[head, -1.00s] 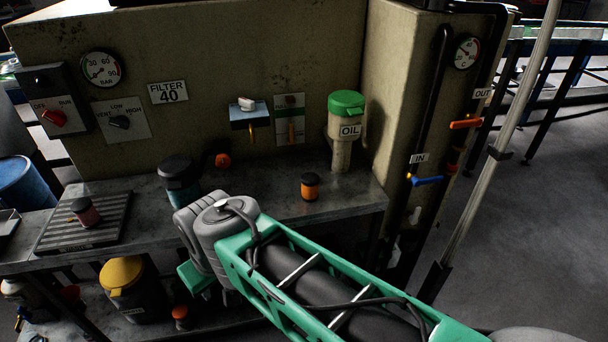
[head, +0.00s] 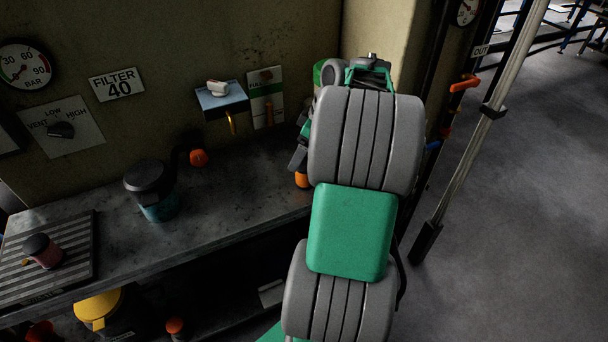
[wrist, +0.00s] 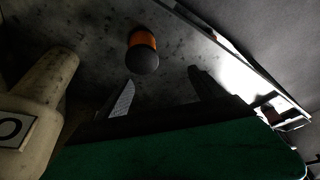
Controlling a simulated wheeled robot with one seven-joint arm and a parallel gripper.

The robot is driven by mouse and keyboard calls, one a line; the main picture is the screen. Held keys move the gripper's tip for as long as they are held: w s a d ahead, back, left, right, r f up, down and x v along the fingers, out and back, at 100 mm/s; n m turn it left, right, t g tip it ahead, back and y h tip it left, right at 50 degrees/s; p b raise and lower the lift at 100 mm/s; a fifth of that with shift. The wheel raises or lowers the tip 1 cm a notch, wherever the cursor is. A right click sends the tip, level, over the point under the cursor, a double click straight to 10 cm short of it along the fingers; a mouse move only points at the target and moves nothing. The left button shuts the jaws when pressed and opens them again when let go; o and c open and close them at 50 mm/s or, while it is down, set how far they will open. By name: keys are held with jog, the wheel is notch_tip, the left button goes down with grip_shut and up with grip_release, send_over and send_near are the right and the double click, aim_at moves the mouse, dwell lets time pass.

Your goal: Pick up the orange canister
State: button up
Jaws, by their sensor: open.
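The orange canister (wrist: 145,42), with a dark lid, stands on the metal bench in the upper middle of the wrist view. In the head view only a sliver of the orange canister (head: 302,181) shows, as my arm covers most of it. My gripper (wrist: 164,92) is open, its two dark fingers apart with nothing between them. In the wrist view the canister lies beyond the fingertips, nearer the left finger. In the head view my gripper is mostly hidden behind my arm links.
The pale oil dispenser (wrist: 40,105) stands close on the left in the wrist view. The bench (head: 235,210) is bare left of my arm. A dark-lidded teal pot (head: 155,192) and a striped tray (head: 75,268) bearing a small red pot (head: 47,256) are farther left.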

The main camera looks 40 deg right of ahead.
jog(key=d, duration=0.1)
jog(key=d+f, duration=0.1)
jog(key=s+d, duration=0.1)
jog(key=shift+s+f+n, duration=0.1)
jog(key=shift+f+n, duration=0.15)
jog(key=shift+n, duration=0.05)
jog(key=x, duration=0.7)
jog(key=shift+w+d+r, duration=0.15)
jog(key=shift+w, duration=0.1)
jog(key=c, duration=1.6)
jog(key=shift+r, duration=0.15)
